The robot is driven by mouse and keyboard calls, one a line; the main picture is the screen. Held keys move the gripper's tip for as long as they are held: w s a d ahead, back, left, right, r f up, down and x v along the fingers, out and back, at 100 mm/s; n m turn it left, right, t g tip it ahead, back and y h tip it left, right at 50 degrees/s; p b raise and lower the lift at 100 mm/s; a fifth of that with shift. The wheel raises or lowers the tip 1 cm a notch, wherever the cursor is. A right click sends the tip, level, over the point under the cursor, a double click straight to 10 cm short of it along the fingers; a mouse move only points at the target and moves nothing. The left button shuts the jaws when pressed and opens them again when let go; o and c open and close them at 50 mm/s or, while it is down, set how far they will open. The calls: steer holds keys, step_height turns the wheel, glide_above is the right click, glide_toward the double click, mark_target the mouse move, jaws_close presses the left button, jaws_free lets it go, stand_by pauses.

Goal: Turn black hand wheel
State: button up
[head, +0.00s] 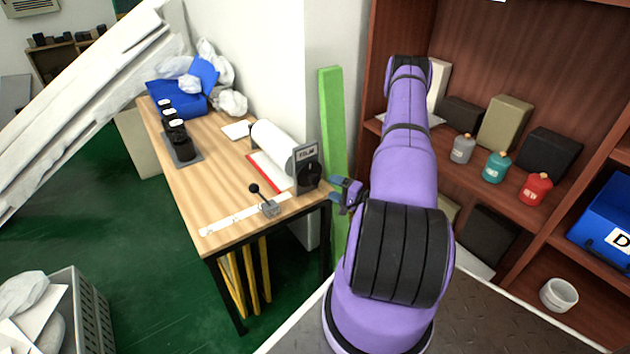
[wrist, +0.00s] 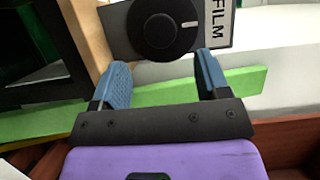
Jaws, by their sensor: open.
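The black hand wheel (head: 314,174) is on a grey plate marked FILM (head: 307,152) at the right end of the wooden table, beside a white roll. In the wrist view the wheel (wrist: 168,28) is a round black disc with a central hub and a small white mark at its right. My gripper (head: 341,190) is open, its blue fingers pointing toward the wheel.
The table (head: 205,180) holds a white film roll (head: 272,142), a small lever (head: 264,202) and a row of black-and-white items (head: 174,130). A green board (head: 331,110) stands behind my gripper. A wooden shelf (head: 480,150) with bottles and boxes is at the right.

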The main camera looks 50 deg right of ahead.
mark_target(317, 181)
steer(key=w, duration=0.2)
steer(key=w+a, duration=0.1)
steer(key=w, duration=0.5)
steer(key=shift+w+a, duration=0.1)
steer(key=shift+a, duration=0.05)
steer(key=shift+c, duration=0.2)
steer(key=c, duration=0.9)
